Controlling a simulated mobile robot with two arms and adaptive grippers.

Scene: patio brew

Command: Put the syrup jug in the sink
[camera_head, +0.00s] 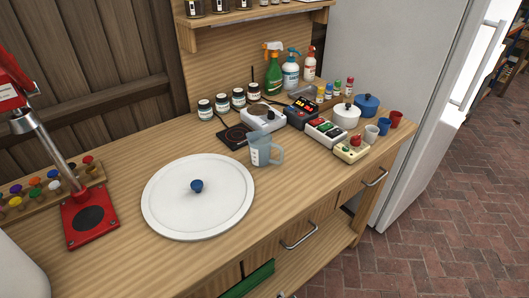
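A translucent blue-grey jug (261,150) with a handle on its right stands upright on the wooden counter, just right of and behind a large round white disc. It looks like the syrup jug, but no label can be read. The white disc (225,215) has a small blue knob (197,186) and lies flat on the counter like a lid. No open sink basin shows; I cannot tell whether the disc covers one. Neither of my grippers is in view.
Behind the jug are a black hot plate (234,136), a white scale-like device (264,119) and several small jars. To its right are a white button box (326,132), a white pot (346,115) and mugs. A red press (91,215) stands left. The front counter strip is clear.

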